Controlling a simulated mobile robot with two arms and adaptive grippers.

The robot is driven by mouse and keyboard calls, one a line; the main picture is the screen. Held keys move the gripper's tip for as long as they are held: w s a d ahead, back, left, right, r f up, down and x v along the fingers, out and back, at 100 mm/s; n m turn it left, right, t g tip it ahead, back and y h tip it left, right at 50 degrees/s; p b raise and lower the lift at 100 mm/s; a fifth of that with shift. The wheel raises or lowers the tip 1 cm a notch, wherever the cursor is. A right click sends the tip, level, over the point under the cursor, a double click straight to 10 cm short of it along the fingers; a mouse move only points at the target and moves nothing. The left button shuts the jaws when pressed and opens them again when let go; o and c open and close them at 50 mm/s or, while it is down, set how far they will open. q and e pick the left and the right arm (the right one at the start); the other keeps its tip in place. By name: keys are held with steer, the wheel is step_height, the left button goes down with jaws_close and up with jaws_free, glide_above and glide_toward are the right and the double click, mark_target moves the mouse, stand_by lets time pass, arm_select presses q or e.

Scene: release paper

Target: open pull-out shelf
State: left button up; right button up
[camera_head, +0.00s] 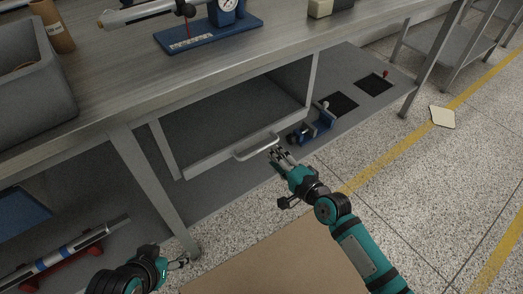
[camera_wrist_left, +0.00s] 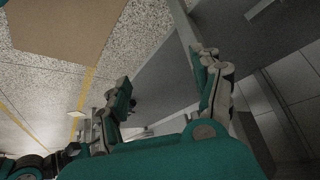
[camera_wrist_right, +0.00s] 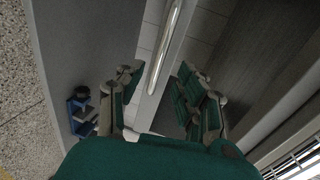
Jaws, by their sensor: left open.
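The grey pull-out shelf (camera_head: 215,165) hangs under the workbench, with a metal bar handle (camera_head: 256,150) on its front edge. My right gripper (camera_head: 280,154) is at the right end of this handle. In the right wrist view the handle (camera_wrist_right: 165,48) runs up between the spread fingers of my right gripper (camera_wrist_right: 160,88), with gaps on both sides; contact cannot be told. My left gripper (camera_head: 182,262) is low at the lower left, beside a bench leg and away from the handle. In the left wrist view my left gripper (camera_wrist_left: 165,85) is open and empty.
A bench leg (camera_head: 155,185) stands left of the shelf. The lower shelf (camera_head: 362,70) holds a blue device (camera_head: 318,124) and black pads (camera_head: 340,104). A grey bin (camera_head: 38,105) and a blue-based gauge (camera_head: 208,35) stand on the benchtop.

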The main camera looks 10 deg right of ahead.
mark_target(262, 147)
steer(key=b+x, duration=0.1)
steer(key=x, duration=0.5)
steer(key=shift+w+a+f+b, duration=0.1)
steer(key=shift+w+a+b, duration=0.1)
steer(key=shift+b, duration=0.1)
steer(key=shift+w, duration=0.15)
arm_select(q)
steer(key=w+d+r+t+h, duration=0.1)
steer(key=w+d+r+t, duration=0.1)
steer(key=w+r+t, duration=0.3)
steer(key=w, duration=0.2)
steer(key=shift+w+d+r, duration=0.15)
steer(key=shift+w+d, duration=0.15)
steer(key=shift+d, duration=0.1)
arm_select(e)
jaws_close()
